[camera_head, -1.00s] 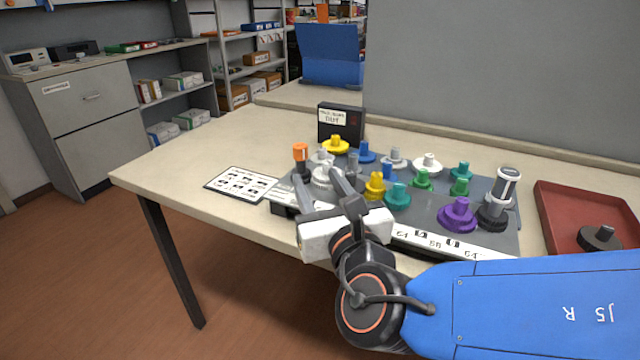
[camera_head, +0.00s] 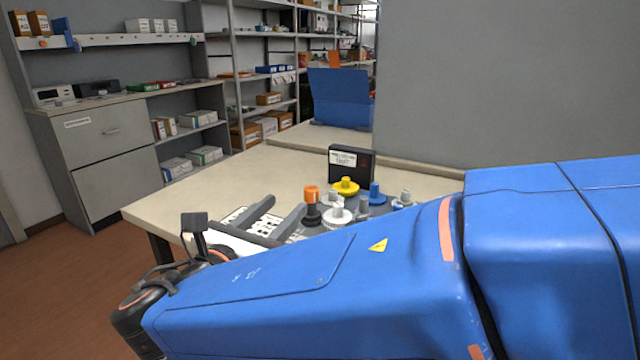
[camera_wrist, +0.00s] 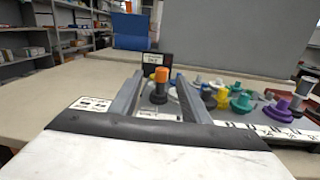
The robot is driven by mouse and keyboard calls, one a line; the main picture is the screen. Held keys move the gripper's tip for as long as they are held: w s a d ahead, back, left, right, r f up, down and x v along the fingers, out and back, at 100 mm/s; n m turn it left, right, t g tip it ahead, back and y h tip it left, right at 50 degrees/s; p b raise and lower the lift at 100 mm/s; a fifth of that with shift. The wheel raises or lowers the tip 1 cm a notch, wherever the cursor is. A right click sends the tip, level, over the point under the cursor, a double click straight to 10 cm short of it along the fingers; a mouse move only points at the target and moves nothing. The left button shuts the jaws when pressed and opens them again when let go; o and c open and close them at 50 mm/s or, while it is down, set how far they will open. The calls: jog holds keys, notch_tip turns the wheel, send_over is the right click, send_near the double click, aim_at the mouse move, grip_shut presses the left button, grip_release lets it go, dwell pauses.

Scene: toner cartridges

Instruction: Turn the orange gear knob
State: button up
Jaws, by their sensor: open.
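The orange gear knob (camera_head: 311,193) has an orange cap on a dark stem and dark base, and stands upright at the left end of the gear group. It also shows in the wrist view (camera_wrist: 160,76). My gripper (camera_head: 285,207) is open and empty, left of the knob in the head view. In the wrist view, the knob appears in the gap between my two fingers (camera_wrist: 159,74), near their tips. I see no contact. My blue arm hides most of the gear board in the head view.
Close by the knob are a white gear (camera_head: 337,216), a yellow gear (camera_head: 345,187) and a blue gear (camera_head: 375,194). A black labelled box (camera_head: 351,163) stands behind. Purple (camera_wrist: 277,109) and other gears sit to the right in the wrist view. The table's left part is clear.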

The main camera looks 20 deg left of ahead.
aim_at(311, 205)
jog(key=shift+m+h, duration=0.4)
jog(key=shift+h, duration=0.5)
jog(key=w, duration=0.5)
jog(key=w+d, duration=0.1)
jog(key=w, duration=0.4)
jog(key=w+f, duration=0.1)
jog(key=w, duration=0.4)
jog(key=shift+w+d, duration=0.15)
jog(key=shift+d, duration=0.25)
jog(key=shift+c, duration=0.6)
jog(key=c, duration=0.9)
